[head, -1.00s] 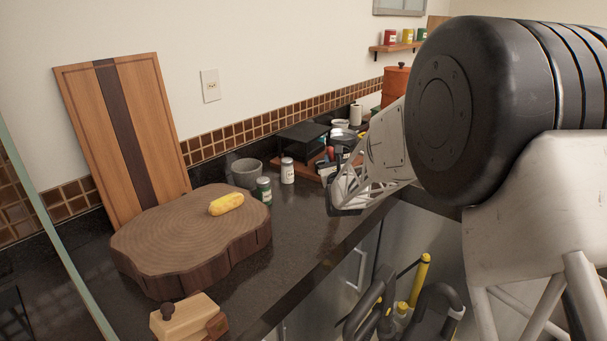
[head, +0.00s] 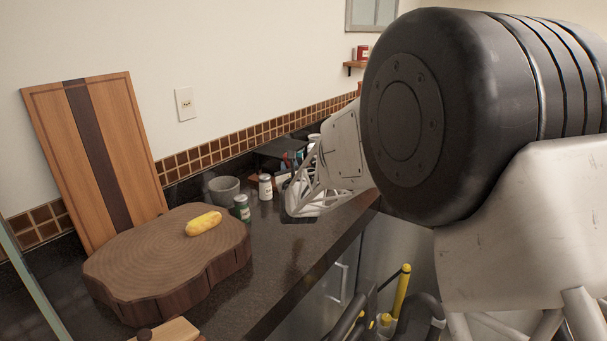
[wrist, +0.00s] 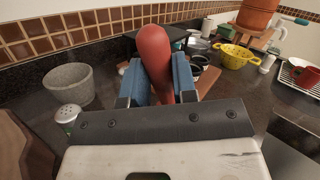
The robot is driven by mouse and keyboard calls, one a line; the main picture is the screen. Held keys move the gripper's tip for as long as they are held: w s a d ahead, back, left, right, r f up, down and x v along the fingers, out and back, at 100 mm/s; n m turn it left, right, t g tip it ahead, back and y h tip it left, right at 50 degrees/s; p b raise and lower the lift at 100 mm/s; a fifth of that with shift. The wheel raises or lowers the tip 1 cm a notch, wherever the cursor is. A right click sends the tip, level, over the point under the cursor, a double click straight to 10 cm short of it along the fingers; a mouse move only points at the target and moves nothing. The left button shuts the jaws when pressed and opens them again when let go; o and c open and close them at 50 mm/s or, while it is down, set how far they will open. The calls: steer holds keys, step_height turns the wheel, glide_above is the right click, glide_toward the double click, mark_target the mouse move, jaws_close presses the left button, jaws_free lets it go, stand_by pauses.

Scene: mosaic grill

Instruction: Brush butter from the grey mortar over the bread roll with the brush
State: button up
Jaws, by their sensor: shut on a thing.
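The bread roll (head: 204,224) is yellow and long and lies on the thick wooden slab (head: 150,255) in the head view. The grey mortar (head: 224,189) stands on the counter behind the slab. In the wrist view the mortar (wrist: 68,86) is at the left, apart from my gripper (wrist: 159,76). My gripper's blue fingers are shut on the red, rounded handle of the brush (wrist: 154,48). The brush's bristles are hidden. The inside of the mortar cannot be made out, so butter is not visible. In the head view my arm largely hides the gripper.
A white shaker (head: 265,188) and a green-labelled jar (head: 242,208) stand near the mortar. A tall striped board (head: 95,160) leans on the wall. A yellow colander (wrist: 236,56) and a drying rack (wrist: 300,82) are at the right in the wrist view. Bare counter lies in front of the shakers.

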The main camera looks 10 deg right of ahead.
steer(key=s+a+r, duration=0.4)
steer(key=a+r, duration=0.1)
steer(key=a, duration=0.4)
steer(key=s+a+r, duration=0.5)
steer(key=a, duration=0.5)
steer(key=s+a+r, duration=0.4)
steer(key=a+r, duration=0.1)
steer(key=a, duration=0.4)
steer(key=shift+s+a+r, duration=0.15)
steer(key=shift+a+r, duration=0.2)
steer(key=shift+a, duration=0.05)
steer(key=shift+f, duration=0.15)
steer(key=shift+f, duration=2.35)
steer(key=shift+r, duration=0.2)
steer(key=shift+w+d+f, duration=0.9)
steer(key=shift+d+f, duration=0.25)
steer(key=shift+f, duration=2.75)
step_height(320, 180, up, 8)
steer(key=s+a, duration=0.1)
steer(key=a, duration=0.1)
steer(key=shift+s, duration=0.35)
